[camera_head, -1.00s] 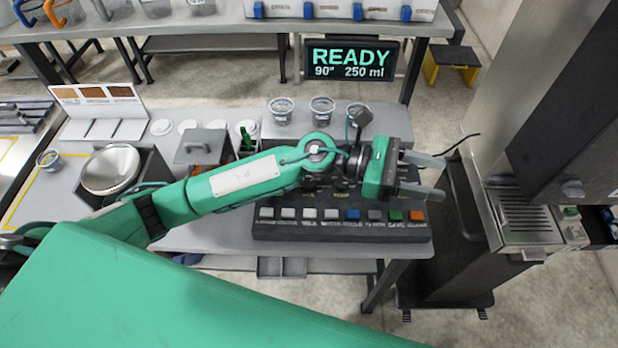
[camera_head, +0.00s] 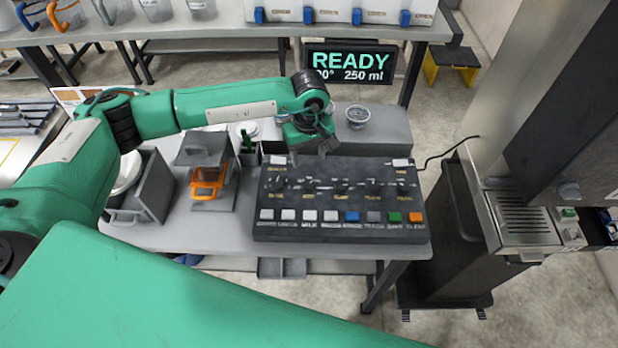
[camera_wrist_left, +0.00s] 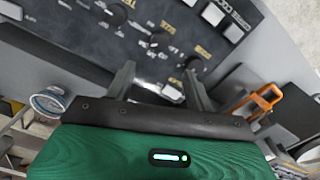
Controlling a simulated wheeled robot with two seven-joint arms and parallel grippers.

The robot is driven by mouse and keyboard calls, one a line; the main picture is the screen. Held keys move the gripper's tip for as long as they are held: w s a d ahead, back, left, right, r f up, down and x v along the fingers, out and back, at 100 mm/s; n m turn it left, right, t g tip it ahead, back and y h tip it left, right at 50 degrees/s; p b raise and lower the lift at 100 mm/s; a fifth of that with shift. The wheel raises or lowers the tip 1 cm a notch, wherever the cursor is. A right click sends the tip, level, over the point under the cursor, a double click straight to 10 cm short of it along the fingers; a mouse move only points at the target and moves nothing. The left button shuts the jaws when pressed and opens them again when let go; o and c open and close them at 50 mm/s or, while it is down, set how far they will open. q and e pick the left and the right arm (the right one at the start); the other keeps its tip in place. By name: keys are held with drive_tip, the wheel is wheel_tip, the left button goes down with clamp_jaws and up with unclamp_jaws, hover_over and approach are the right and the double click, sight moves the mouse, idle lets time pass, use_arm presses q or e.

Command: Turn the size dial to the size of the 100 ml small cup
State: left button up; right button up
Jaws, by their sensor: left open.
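The dark control panel (camera_head: 340,233) lies on the table with a row of several black dials. A middle dial (camera_head: 340,186) shows in that row; the dial labels are too small to read surely. The screen (camera_head: 350,64) reads READY and 250 ml. My left gripper (camera_head: 308,156) points down at the panel's back edge, left of its middle, open and empty. Contact cannot be told. My right gripper is out of view.
A clear cup (camera_head: 358,116) stands on a grey block behind the panel; my arm hides the area left of it. An orange-handled item (camera_head: 207,182) stands left of the panel. A tall machine (camera_head: 525,215) stands at the right. Coloured buttons line the panel's front.

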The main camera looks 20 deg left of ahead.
sight(309, 184)
use_arm(q)
wheel_tip(309, 184, down, 10)
drive_tip(key=p, duration=0.4)
drive_tip(key=shift+s+r, duration=0.1)
drive_tip(key=shift+r, duration=0.05)
drive_tip(key=shift+f+p, duration=0.4)
drive_tip(key=shift+f, duration=0.45)
drive_tip(key=c, duration=1)
